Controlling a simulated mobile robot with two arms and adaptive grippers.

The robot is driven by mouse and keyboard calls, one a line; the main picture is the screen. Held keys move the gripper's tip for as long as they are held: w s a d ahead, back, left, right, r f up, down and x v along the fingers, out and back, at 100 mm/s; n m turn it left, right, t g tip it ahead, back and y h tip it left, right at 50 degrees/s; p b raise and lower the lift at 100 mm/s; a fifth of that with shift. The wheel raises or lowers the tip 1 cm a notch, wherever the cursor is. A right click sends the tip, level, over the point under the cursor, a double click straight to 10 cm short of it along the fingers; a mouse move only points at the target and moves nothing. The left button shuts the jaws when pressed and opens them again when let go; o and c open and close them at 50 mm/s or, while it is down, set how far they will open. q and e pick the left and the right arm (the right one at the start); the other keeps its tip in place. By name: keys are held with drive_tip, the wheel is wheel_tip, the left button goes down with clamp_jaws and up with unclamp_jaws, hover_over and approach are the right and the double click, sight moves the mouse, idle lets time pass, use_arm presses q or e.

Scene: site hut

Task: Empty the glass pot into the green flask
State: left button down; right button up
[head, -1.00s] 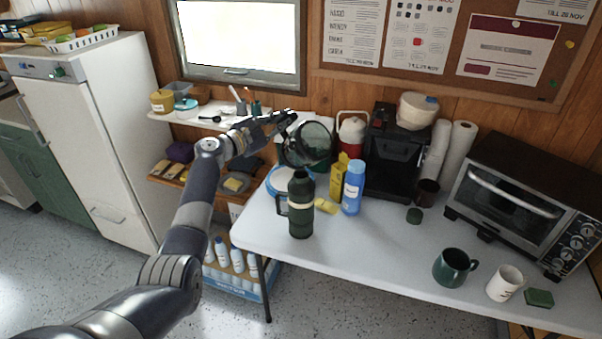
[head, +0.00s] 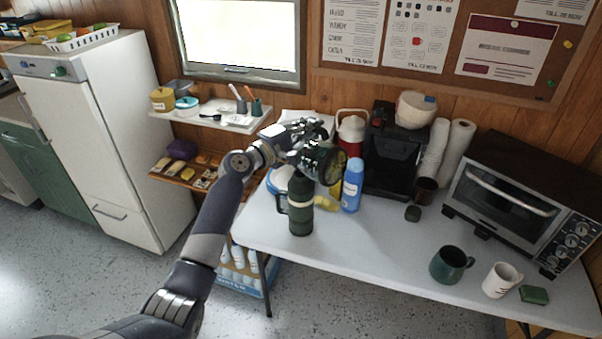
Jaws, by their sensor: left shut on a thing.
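The green flask (head: 300,216) stands upright near the left end of the white table, its handle to the left and a pale band around it. My left gripper (head: 304,143) is shut on the glass pot (head: 325,164) and holds it in the air, tipped, at the top of the flask. The pot hides the flask's mouth. I cannot tell whether they touch or whether liquid is running. My right gripper is not in view.
A black coffee machine (head: 388,160) is behind. A green mug (head: 450,265), a white mug (head: 500,280) and a toaster oven (head: 515,200) are at right. The table's front middle is clear.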

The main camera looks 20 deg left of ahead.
sight(335, 166)
use_arm(q)
drive_tip(key=s+d+f+m, duration=0.1)
drive_tip(key=d+m, duration=0.1)
drive_tip(key=s+d+f+m+b, duration=0.1)
drive_tip(key=d+m, duration=0.1)
drive_tip(key=d, duration=0.1)
drive_tip(key=s+d+f+m+b, duration=0.1)
drive_tip(key=s+d+f+m, duration=0.1)
drive_tip(key=shift+d+m, duration=0.3)
drive_tip(key=shift+d, duration=0.1)
drive_tip(key=s+d+f+m+b, duration=0.2)
drive_tip(key=d+f+m, duration=0.3)
drive_tip(key=f, duration=0.3)
drive_tip(key=s+d+f+m+b, duration=0.3)
drive_tip(key=d+f+m+b, duration=0.2)
drive_tip(key=f+m, duration=0.2)
drive_tip(key=shift+f+m, duration=0.35)
drive_tip(key=shift+m, duration=0.05)
